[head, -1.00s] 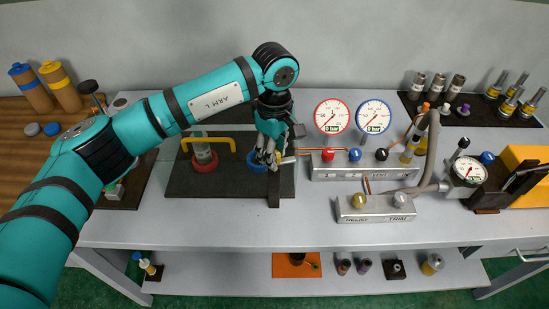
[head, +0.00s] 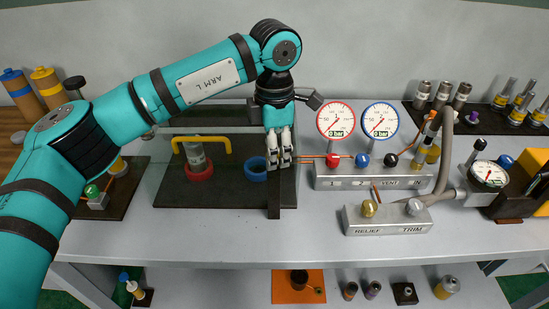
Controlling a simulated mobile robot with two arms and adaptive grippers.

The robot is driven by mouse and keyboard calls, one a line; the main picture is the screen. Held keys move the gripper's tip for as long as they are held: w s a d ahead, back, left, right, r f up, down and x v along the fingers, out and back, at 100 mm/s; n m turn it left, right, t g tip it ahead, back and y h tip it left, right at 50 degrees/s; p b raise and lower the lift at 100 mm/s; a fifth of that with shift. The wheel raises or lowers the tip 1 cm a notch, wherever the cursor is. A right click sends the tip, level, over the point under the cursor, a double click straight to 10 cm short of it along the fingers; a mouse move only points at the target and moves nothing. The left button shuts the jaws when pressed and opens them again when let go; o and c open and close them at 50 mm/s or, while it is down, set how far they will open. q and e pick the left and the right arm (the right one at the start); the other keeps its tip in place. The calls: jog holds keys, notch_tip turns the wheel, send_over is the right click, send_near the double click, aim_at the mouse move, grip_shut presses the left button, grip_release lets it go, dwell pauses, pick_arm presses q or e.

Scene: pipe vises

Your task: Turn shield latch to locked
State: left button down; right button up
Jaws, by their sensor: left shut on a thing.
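My left gripper (head: 281,163) points down at the right edge of a dark base plate (head: 222,197), just right of a blue ring (head: 253,170). It is shut on what appears to be the shield latch; the fingers hide most of it, so its angle cannot be told. A dark upright strip (head: 274,198) shows just below the fingertips. A red ring (head: 200,173) with a grey cylinder (head: 195,154) stands on the plate, with a yellow handle (head: 228,146) around it. My right gripper is not in view.
Right of the gripper stand a grey valve block (head: 375,179), a red gauge (head: 336,120), a blue gauge (head: 380,120) and a RELIEF/TRIM block (head: 388,219). A thin copper line runs from the block close to my fingers. The front bench strip (head: 200,237) is clear.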

pick_arm(q)
jog(key=shift+n+b, duration=1)
jog(key=shift+n, duration=1.2)
jog(key=shift+w, duration=0.1)
jog(key=c, duration=1)
grip_release()
jog(key=shift+r, duration=0.1)
notch_tip(320, 180, up, 12)
jog(key=shift+f, duration=0.1)
